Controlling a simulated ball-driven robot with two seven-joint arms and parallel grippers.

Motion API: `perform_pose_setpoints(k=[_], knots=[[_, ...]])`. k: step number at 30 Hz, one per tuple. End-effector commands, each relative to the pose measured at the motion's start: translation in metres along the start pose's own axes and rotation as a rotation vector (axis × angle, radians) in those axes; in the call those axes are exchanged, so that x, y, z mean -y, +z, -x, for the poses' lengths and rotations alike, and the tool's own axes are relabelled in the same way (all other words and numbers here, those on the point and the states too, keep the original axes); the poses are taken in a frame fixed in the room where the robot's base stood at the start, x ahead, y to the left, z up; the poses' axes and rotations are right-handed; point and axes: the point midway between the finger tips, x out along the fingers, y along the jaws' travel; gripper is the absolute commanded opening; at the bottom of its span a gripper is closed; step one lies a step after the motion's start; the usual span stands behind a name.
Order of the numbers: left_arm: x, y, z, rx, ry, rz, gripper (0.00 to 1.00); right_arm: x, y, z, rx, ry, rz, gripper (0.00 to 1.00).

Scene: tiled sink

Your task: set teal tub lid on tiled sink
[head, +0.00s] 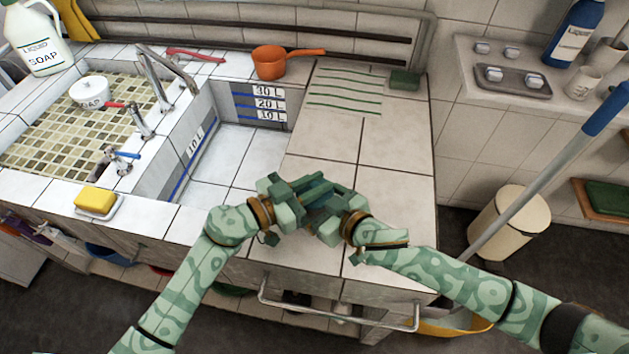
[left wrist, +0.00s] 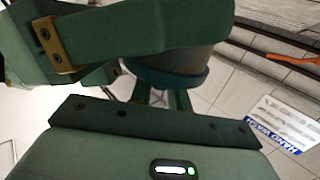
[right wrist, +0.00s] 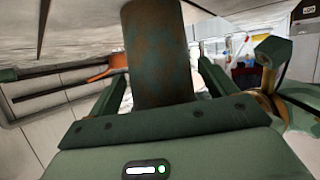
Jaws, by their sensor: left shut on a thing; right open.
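My left gripper (head: 303,194) and my right gripper (head: 328,206) are close together above the tiled counter of the tiled sink (head: 400,168), near its front edge. My left gripper is shut on a mottled teal and brown piece with a darker teal edge, which seems to be the teal tub lid (left wrist: 168,78). One finger hides part of it in the left wrist view. In the right wrist view the same mottled piece (right wrist: 158,55) stands between the fingers of my right gripper, which is open. Whether those fingers touch it I cannot tell. In the head view the grippers hide most of it.
An orange pan (head: 270,63) and a green sponge (head: 405,79) stand at the counter's back. The sunken basin (head: 235,150) lies left of the grippers. A yellow sponge (head: 95,200) sits on the front ledge. The counter's right part is clear.

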Motion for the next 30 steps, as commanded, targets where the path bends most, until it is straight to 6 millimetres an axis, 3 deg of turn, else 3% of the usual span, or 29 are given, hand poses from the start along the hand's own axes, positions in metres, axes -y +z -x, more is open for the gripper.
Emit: perform_pose_setpoints(k=[12, 13, 15, 23, 28, 30], knots=[[0.0, 0.007, 0.0, 0.0, 0.0, 0.001, 0.0, 0.001, 0.003, -0.001, 0.002, -0.001, -0.001, 0.84], [0.0, 0.006, 0.0, 0.0, 0.0, 0.0, 0.24, 0.001, 0.003, -0.001, 0.002, -0.001, -0.001, 0.84], [0.0, 0.006, 0.0, 0.0, 0.0, 0.0, 0.4, 0.0, 0.003, -0.001, 0.002, -0.001, -0.001, 0.84], [0.0, 0.006, 0.0, 0.0, 0.0, 0.0, 0.4, 0.001, 0.003, -0.001, 0.002, -0.001, -0.001, 0.84], [0.0, 0.011, 0.0, 0.001, 0.0, -0.001, 0.4, 0.002, 0.021, -0.008, 0.009, -0.004, -0.007, 0.84], [0.0, 0.008, 0.015, 0.005, -0.001, -0.001, 0.4, 0.002, 0.017, -0.006, 0.007, -0.003, -0.005, 0.84]])
